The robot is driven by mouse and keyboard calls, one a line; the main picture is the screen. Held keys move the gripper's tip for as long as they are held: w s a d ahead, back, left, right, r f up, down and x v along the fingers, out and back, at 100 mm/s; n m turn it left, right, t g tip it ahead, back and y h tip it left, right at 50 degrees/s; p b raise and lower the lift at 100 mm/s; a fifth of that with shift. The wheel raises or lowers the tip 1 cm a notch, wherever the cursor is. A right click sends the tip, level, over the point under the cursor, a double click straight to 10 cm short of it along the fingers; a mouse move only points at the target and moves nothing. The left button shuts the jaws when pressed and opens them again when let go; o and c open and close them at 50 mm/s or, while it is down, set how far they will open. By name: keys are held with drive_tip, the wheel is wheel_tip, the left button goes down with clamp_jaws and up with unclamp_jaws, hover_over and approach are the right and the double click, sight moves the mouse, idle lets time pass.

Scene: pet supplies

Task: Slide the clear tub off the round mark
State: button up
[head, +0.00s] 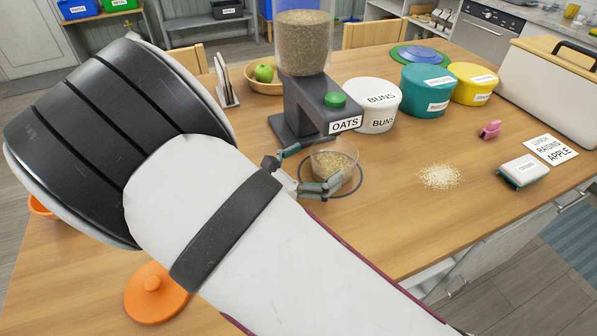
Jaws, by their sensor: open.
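The clear tub (334,160) holds some grain and stands on the round mark (352,186), a dark-edged ring on the table just below the oats dispenser. My gripper (297,176) is at the tub's left side, with one finger at its back left and the other along its lower front. The fingers are apart. I cannot tell whether either finger touches the tub. My arm covers the table left and in front of the tub.
The oats dispenser (305,90) stands right behind the tub. A white BUNS tub (377,105), a teal tub (428,91) and a yellow tub (472,84) line the back. Spilled oats (439,177) lie to the right. An orange lid (155,292) lies front left.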

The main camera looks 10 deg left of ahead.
sight(349, 143)
drive_tip(key=shift+x, duration=2.8)
drive_tip(key=c, duration=1)
